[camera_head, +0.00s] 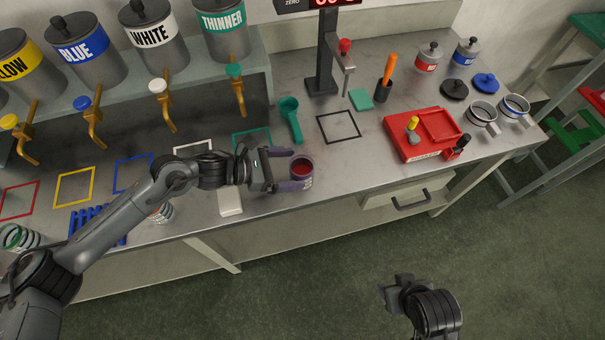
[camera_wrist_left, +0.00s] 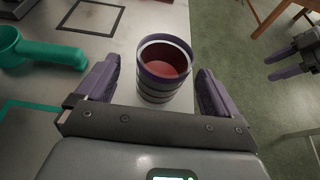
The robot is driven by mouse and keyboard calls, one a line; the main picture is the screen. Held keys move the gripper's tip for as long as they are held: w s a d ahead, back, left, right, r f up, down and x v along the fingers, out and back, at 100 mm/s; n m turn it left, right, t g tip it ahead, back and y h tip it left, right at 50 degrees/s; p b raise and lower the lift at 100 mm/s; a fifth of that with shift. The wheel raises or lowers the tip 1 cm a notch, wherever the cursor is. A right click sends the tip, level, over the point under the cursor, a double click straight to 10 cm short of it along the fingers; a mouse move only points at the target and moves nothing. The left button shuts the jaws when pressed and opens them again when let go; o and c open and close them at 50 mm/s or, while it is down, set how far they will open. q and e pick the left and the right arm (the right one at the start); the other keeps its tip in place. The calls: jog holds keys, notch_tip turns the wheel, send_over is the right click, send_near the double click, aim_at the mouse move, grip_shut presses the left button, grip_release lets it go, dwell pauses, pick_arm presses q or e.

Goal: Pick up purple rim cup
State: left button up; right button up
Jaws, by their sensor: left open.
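The purple rim cup (camera_head: 302,170) stands upright near the front edge of the bench, with a dark red inside. My left gripper (camera_head: 291,170) is open, reaching in from the left with one finger on each side of the cup. In the left wrist view the purple rim cup (camera_wrist_left: 164,72) sits between the fingers of the left gripper (camera_wrist_left: 157,85), with a gap visible on both sides. My right gripper (camera_head: 388,291) hangs over the floor in front of the bench, well away from the cup; its jaw opening is unclear.
A white block (camera_head: 230,201) lies under my left wrist. A green scoop (camera_head: 290,118) lies behind the cup. A red tray unit (camera_head: 423,133) and two other cups stand to the right. The bench right of the cup is clear.

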aim_at(309, 169)
pick_arm(q)
jog(key=shift+x, duration=2.85)
jog(key=shift+s, duration=0.2)
jog(key=shift+c, duration=0.4)
jog(key=c, duration=1)
jog(key=shift+c, duration=0.7)
jog(key=shift+r, duration=0.1)
